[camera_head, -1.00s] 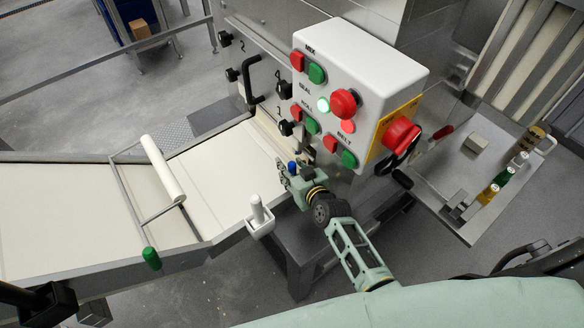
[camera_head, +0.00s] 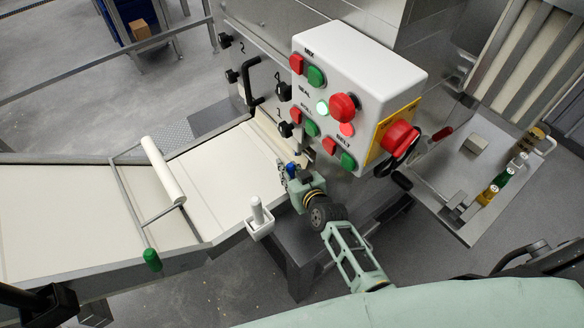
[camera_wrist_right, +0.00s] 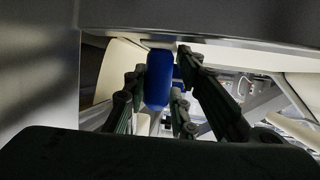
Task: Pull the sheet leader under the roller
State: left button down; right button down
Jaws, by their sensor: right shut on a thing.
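My right gripper (camera_head: 288,172) is at the inner end of the belt, beside the machine's front. It is shut on a small blue block (camera_head: 291,168). In the right wrist view the blue block (camera_wrist_right: 160,78) stands between the dark fingers (camera_wrist_right: 163,105). I cannot tell whether it is the sheet leader's tab. A pale sheet (camera_head: 215,172) lies on the sloping table up to the machine. The white roller (camera_head: 163,168) lies across the belt on a metal frame, well left of the gripper. The leader's edge is not clear.
The white control box (camera_head: 355,70) with red and green buttons overhangs just above my right gripper. A white upright handle (camera_head: 257,212) stands at the table edge, close left of my arm. A green knob (camera_head: 151,259) ends the roller frame. A tray (camera_head: 478,205) with small bottles is at right.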

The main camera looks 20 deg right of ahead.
jog(key=a, duration=0.1)
jog(key=s+a, duration=0.1)
jog(key=a, duration=0.1)
jog(key=shift+s+a+p, duration=0.2)
jog(key=shift+p, duration=0.1)
jog(key=c, duration=1.7)
grip_release()
jog(key=shift+w+d, duration=0.1)
jog(key=shift+d, duration=0.1)
jog(key=shift+o, duration=0.8)
jog(key=shift+a, duration=0.1)
jog(key=v, duration=1.2)
